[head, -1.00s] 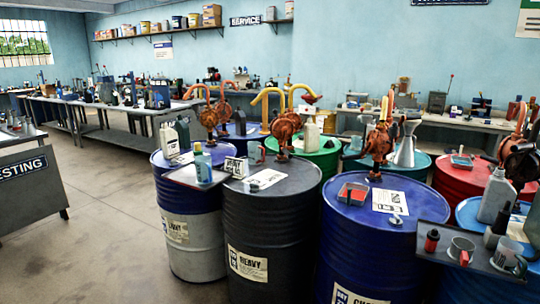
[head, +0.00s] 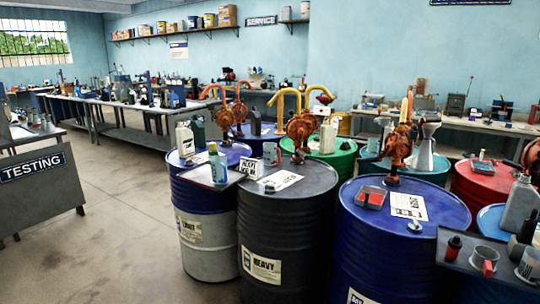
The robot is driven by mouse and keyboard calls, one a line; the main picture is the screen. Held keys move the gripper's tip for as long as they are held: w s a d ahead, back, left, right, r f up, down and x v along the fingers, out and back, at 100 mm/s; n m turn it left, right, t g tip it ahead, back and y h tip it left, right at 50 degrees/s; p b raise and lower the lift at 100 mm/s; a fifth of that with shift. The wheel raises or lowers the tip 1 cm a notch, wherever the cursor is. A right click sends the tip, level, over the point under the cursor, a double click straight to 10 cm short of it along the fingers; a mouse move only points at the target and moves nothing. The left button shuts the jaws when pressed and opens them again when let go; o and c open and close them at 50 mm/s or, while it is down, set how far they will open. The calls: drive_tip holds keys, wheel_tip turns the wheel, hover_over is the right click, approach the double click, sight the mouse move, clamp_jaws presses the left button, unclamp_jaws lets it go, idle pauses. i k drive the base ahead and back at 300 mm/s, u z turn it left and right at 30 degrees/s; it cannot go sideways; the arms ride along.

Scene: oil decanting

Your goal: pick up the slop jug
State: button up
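I cannot tell which vessel is the slop jug, as no readable label marks it. A small metal jug (head: 272,153) stands on the dark grey drum labelled HEAVY (head: 285,235). A metal can with a funnel-like top (head: 425,150) stands on a teal drum behind. My gripper is not in view.
A blue-and-white drum (head: 205,235) and a blue drum (head: 385,255) stand close together with the HEAVY drum. Rust-coloured pumps (head: 300,130) rise from the drums. A TESTING bench (head: 40,185) is at left. Open floor (head: 125,215) lies between bench and drums.

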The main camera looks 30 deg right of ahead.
sight(269, 148)
drive_tip(key=i, duration=1)
